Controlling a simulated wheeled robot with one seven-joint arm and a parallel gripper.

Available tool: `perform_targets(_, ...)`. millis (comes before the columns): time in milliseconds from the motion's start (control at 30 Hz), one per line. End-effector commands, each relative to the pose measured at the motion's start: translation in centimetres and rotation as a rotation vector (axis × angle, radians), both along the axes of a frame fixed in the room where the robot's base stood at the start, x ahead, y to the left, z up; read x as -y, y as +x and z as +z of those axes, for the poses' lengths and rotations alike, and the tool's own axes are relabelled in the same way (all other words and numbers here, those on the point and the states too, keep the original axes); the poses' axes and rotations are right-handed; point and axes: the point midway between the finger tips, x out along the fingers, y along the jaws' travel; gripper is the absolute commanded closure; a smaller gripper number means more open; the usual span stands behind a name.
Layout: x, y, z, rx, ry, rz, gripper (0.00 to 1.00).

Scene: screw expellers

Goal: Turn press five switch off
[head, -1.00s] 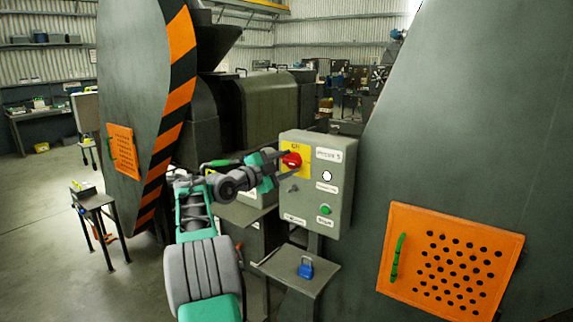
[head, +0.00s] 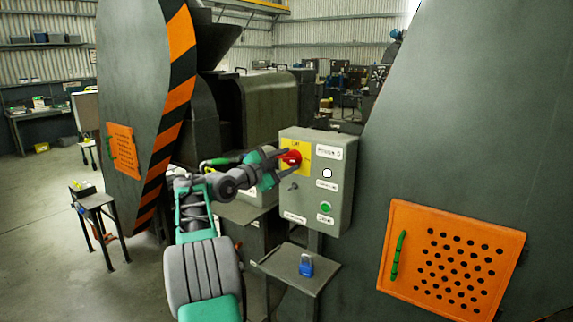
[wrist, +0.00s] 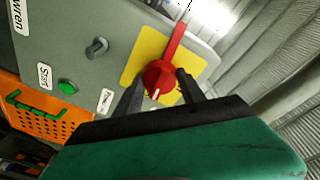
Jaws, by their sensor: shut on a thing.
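The press 5 control box (head: 338,205) is a grey cabinet with a label reading press 5 at its top right. Its red rotary switch (head: 291,158) sits on a yellow plate (head: 300,170) at the upper left of the front. My gripper (head: 284,161) reaches it from the left and is shut on the switch. In the wrist view the red switch (wrist: 160,78) lies between the two dark fingers of my gripper (wrist: 160,90). A long red handle part runs up and right from its round hub, and a white mark shows on the hub.
Below the switch are a small dark knob (head: 293,187) and a green start button (head: 326,208). A blue padlock (head: 306,266) stands on a small shelf (head: 290,258) under the box. Large grey machine bodies flank the box, the right one with an orange perforated door (head: 450,262).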

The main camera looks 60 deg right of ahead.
Motion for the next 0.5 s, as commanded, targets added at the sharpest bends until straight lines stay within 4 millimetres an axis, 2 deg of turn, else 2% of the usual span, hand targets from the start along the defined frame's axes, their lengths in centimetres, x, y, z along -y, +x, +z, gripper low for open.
perform_targets(500,0.0,-0.17,-0.55,-0.458,0.075,-0.002,0.94)
